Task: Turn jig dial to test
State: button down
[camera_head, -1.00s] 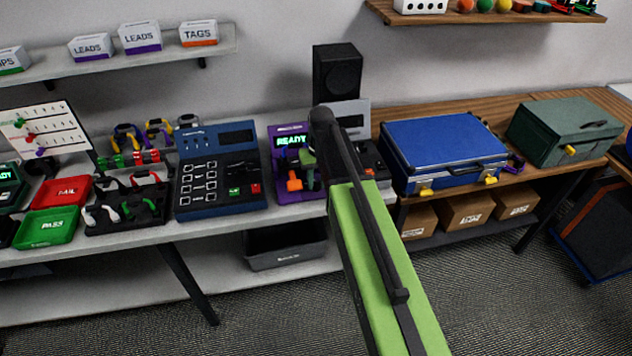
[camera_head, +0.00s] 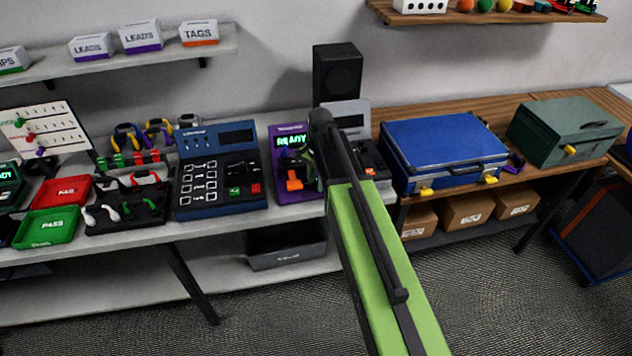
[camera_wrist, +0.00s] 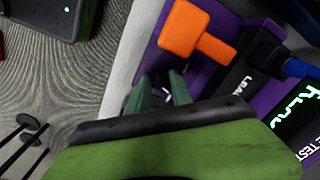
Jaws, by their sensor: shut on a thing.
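The purple jig (camera_head: 290,198) stands on the bench with a lit green READY screen (camera_head: 291,141) and an orange T-shaped handle (camera_head: 294,181). In the wrist view the orange handle (camera_wrist: 196,34) lies just beyond my fingers, apart from them. My gripper (camera_wrist: 163,82) is low over the purple jig, its two green fingers close together on a small dark part that looks like the dial. The fingers hide most of that part, and its pointer setting cannot be read. In the head view my arm covers most of the gripper and the jig's right side.
A blue tester (camera_head: 218,168) stands left of the jig. A grey device (camera_head: 370,160) is close on the right, partly behind my arm, with a blue case (camera_head: 440,150) beyond. A black speaker (camera_head: 338,75) stands behind. A dark cable plug (camera_wrist: 262,48) sits near the orange handle.

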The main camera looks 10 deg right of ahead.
jog(key=m, duration=0.5)
jog(key=shift+m, duration=0.4)
dwell(0.3)
jog(key=c, duration=1.1)
grip_release()
jog(key=shift+c, duration=0.2)
jog(key=shift+r, duration=0.1)
notch_tip(320, 180, up, 17)
jog(key=p, duration=1.7)
jog(key=shift+s, duration=0.4)
